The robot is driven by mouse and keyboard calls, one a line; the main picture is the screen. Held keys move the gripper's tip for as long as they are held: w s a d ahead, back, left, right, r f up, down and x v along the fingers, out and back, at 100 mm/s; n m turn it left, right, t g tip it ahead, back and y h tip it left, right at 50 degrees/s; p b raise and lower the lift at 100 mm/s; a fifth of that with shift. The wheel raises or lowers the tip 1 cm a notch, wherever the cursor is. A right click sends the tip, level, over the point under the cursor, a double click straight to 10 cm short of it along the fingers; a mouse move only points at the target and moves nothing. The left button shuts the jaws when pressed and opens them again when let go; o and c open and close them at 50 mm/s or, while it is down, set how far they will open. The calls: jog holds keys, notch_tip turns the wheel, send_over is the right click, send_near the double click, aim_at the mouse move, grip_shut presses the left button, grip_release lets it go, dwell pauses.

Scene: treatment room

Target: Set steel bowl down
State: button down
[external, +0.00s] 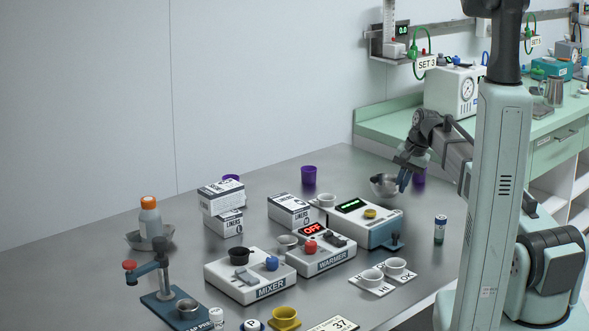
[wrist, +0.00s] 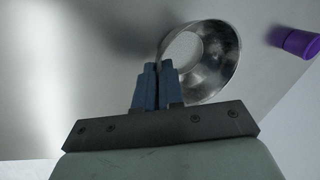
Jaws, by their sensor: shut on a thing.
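The steel bowl (external: 384,186) is a shiny round metal bowl at the far right part of the grey table in the external view. My gripper (external: 405,178) is at the bowl's right side, with its blue fingers shut on the rim. In the wrist view the bowl (wrist: 208,62) shows its open inside, and the blue fingertips (wrist: 158,68) close together at its near left edge. The bowl looks near the table surface; I cannot tell whether it touches it.
A purple cup (external: 419,174) stands just behind my gripper; another purple cup (external: 309,175) is further left. The warmer (external: 325,250), mixer (external: 250,276) and a device with a green display (external: 358,220) stand in front. A dark-capped vial (external: 440,229) is near the right edge.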

jog(key=shift+f, duration=0.5)
jog(key=c, duration=1.3)
grip_release()
jog(key=shift+f, duration=0.1)
jog(key=shift+o, duration=0.2)
jog(key=v, duration=1.2)
